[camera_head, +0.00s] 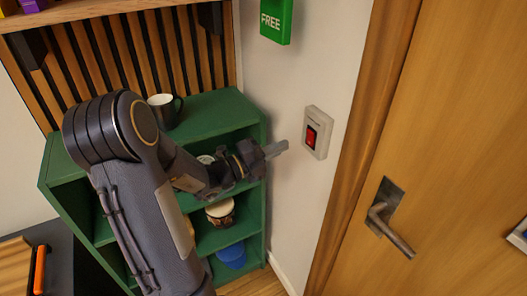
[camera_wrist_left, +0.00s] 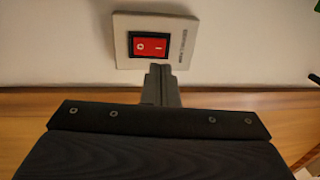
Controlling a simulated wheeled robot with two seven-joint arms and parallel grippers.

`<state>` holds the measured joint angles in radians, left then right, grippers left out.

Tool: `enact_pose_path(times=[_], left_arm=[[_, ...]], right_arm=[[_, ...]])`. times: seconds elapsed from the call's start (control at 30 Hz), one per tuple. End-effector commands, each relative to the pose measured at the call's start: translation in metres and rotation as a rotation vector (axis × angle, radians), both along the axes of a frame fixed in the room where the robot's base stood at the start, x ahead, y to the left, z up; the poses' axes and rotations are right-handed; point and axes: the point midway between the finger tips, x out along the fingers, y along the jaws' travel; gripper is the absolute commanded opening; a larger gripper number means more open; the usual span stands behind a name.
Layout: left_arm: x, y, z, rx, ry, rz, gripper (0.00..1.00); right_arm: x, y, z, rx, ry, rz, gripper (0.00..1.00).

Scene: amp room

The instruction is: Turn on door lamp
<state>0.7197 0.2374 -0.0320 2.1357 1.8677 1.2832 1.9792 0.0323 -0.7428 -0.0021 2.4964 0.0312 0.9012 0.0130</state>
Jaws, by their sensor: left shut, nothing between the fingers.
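The lamp switch is a red rocker (camera_head: 311,136) in a pale square plate (camera_head: 322,121) on the white wall, left of the door frame. In the left wrist view the red rocker (camera_wrist_left: 149,44) carries a circle mark and a line mark, and the plate (camera_wrist_left: 190,22) shows small lettering. My left gripper (camera_head: 282,148) is shut and empty, its tips just left of the plate in the head view. In the left wrist view its fingertips (camera_wrist_left: 160,72) lie just below the rocker, over the plate's lower edge; I cannot tell whether they touch. My right gripper is out of view.
A wooden door (camera_head: 462,110) with a metal handle (camera_head: 388,220) stands at right. A green shelf (camera_head: 222,108) with a dark mug (camera_head: 165,108) on top stands behind my left arm. A green "FREE" sign (camera_head: 276,20) hangs above the switch.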

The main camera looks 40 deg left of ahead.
Motion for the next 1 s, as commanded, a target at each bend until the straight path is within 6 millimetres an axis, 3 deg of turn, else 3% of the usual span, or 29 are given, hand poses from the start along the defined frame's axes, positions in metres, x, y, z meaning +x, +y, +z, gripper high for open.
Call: enact_pose_path(times=[0.2,0.4,1.0], left_arm=[[0.038,-0.017,0.007,0.0,-0.001,-0.004,0.0],[0.056,-0.024,0.008,0.0,0.0,-0.001,0.0],[0.064,-0.026,0.01,0.001,0.0,0.0,0.0]], right_arm=[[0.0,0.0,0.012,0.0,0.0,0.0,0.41],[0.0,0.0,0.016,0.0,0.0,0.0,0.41],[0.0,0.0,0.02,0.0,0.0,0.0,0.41]])
